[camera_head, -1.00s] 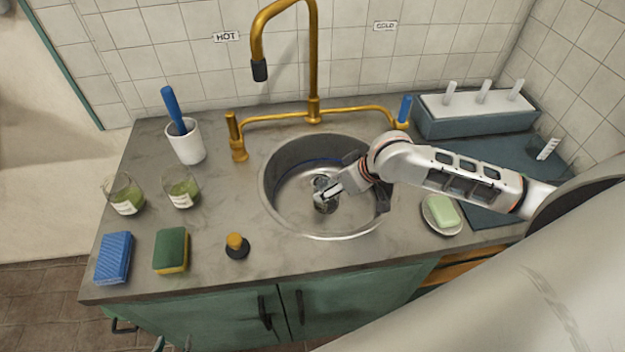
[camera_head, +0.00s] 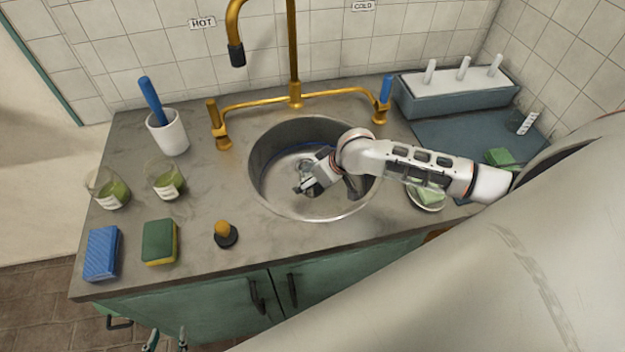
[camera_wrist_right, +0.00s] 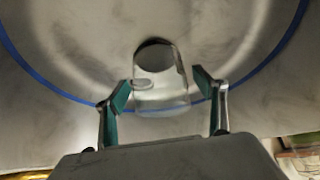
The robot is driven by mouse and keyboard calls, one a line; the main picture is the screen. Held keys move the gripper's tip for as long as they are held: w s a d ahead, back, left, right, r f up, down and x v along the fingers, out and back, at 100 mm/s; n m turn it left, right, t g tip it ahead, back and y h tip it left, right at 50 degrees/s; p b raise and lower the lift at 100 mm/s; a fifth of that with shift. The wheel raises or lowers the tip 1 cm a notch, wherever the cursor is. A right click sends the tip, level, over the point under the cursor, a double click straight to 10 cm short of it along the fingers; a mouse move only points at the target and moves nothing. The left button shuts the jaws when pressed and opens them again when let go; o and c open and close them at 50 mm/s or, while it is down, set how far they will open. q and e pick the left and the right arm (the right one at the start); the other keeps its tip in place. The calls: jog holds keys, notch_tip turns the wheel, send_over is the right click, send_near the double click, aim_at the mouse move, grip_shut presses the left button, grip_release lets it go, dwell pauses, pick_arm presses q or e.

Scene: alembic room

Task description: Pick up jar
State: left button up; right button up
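A clear glass jar (camera_wrist_right: 160,88) stands in the round metal sink (camera_head: 262,195); in the head view only a small part of it (camera_head: 305,168) shows beside my right gripper (camera_head: 318,183). In the right wrist view, the teal fingers of my right gripper (camera_wrist_right: 163,88) are open on either side of the jar, with narrow gaps. I cannot tell whether either finger touches it. My left gripper (camera_head: 167,340) shows only its fingertips at the bottom edge, apart and empty, in front of the cabinet.
A gold faucet (camera_head: 292,60) rises behind the sink.

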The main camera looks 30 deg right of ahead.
jog(key=c, duration=1.5)
jog(key=shift+w+r, duration=0.1)
jog(key=shift+r, duration=0.2)
jog(key=shift+r, duration=9.65)
jog(key=shift+r, duration=0.1)
